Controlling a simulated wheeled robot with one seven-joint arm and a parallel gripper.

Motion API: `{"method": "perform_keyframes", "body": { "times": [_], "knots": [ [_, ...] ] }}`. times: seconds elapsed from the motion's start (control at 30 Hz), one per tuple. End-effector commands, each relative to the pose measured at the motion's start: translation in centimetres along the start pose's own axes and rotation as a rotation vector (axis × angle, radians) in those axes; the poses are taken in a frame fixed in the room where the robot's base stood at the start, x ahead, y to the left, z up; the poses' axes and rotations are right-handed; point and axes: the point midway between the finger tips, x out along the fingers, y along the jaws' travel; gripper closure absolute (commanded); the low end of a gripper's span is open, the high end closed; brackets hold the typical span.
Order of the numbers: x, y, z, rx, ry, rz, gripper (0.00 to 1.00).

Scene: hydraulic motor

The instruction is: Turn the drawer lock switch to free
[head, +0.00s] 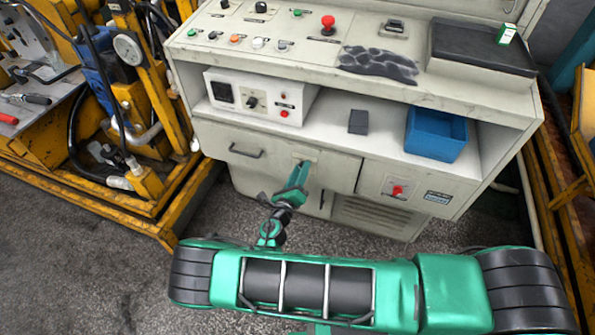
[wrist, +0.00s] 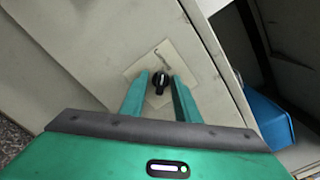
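The drawer lock switch (wrist: 160,81) is a small black knob with a white mark, on a cream square plate (wrist: 184,58) on the cabinet front in the wrist view. My gripper (wrist: 159,78) points at the plate with its two green fingers apart, one on each side of the knob. A gap shows between the knob and each finger; I cannot tell whether either touches it. In the head view my gripper (head: 302,166) is at the cabinet's drawer front (head: 255,148), and it hides the knob there.
A dark drawer handle (head: 245,151) is left of my gripper. A red knob (head: 397,190) sits on a panel to the right. A blue bin (head: 436,134) and a dark block (head: 358,122) stand on the shelf above. Yellow frames flank the cabinet.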

Motion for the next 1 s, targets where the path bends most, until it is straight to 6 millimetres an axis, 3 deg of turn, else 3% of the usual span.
{"method": "perform_keyframes", "body": {
  "times": [0.23,0.27,0.37,0.4,0.47,0.77,1.0],
  "knots": [
    [0.1,0.0,0.0,0.0,0.0,0.0,0.71],
    [0.1,0.0,0.0,0.0,0.0,0.0,0.73],
    [0.1,0.0,0.0,0.0,0.0,0.001,0.97],
    [0.1,0.1,0.0,0.001,0.0,0.001,0.99],
    [-0.5,1.1,1.0,0.007,-0.001,0.004,0.99],
    [-0.2,0.5,0.3,0.048,-0.004,0.011,0.99],
    [-0.2,0.5,0.1,0.195,-0.001,0.012,0.99]
  ]
}}
